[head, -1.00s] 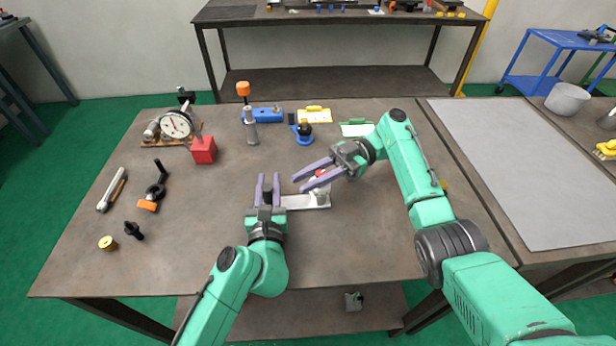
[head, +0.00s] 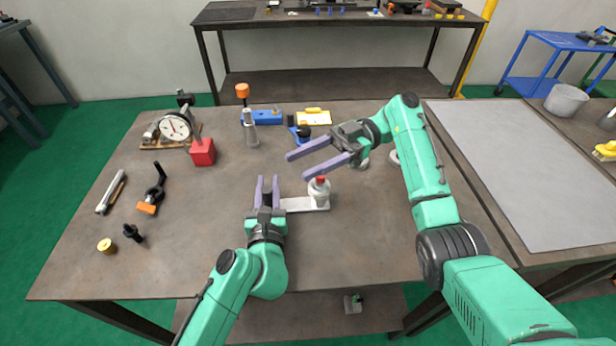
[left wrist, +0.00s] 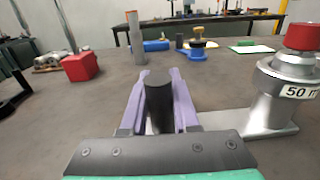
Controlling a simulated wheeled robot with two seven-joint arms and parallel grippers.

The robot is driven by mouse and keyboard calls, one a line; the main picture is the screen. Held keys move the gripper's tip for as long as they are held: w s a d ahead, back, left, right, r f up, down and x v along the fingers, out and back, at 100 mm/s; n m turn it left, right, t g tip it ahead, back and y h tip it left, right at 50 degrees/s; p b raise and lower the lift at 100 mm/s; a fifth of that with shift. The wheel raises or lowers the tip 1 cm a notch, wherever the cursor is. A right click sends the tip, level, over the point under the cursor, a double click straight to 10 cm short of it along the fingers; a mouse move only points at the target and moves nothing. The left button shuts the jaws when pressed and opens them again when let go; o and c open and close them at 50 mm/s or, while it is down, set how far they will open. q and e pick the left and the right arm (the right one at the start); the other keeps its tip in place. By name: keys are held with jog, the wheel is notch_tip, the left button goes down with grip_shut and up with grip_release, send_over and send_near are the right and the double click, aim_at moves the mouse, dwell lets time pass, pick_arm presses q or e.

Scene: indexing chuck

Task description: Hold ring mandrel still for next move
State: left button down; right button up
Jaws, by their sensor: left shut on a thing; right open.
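The ring mandrel, which I take to be the dark upright cylinder (left wrist: 159,98), stands between the purple fingers of my left gripper (head: 267,190). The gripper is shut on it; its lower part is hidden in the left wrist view. Just right of it is a silver fixture (head: 301,204) with a flat arm reaching toward the mandrel and a round post with a red cap (head: 320,181). The post has a "50" label in the left wrist view. My right gripper (head: 295,165) is open and empty, above and behind the fixture, apart from it.
A red block (head: 202,152) and a dial gauge (head: 175,127) stand at the left. A grey post with an orange top (head: 250,133), a blue block (head: 262,116) and a yellow item (head: 314,117) are at the back. The table's front centre is clear.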

notch_tip(320, 180, up, 4)
jog(key=shift+r, duration=0.15)
